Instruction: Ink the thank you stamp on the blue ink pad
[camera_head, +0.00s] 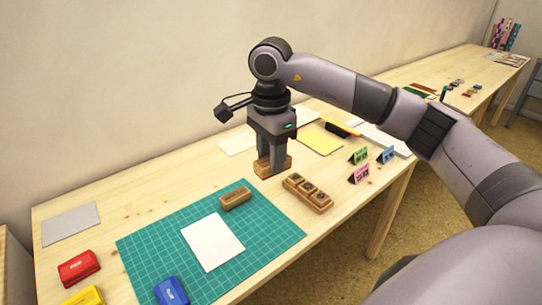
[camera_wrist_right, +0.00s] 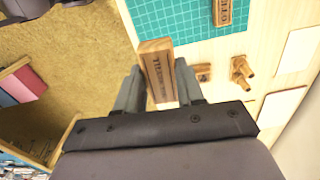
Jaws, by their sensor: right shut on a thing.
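The thank you stamp (camera_wrist_right: 157,70), a wooden block with "THANK" readable on its side, is between the fingers of my right gripper (camera_wrist_right: 160,88). In the head view my right gripper (camera_head: 272,162) is shut on this stamp (camera_head: 287,164), above the table beyond the green mat. The blue ink pad (camera_head: 171,291) is a closed-looking blue case at the mat's near edge, well to the left of and nearer than the gripper. My left gripper is not in view.
The green mat (camera_head: 150,248) bears a white paper (camera_head: 213,242) and another wooden stamp (camera_head: 235,199). Red (camera_head: 78,268) and yellow (camera_head: 84,296) pads lie at the left. Small cards (camera_head: 359,174) stand at the right.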

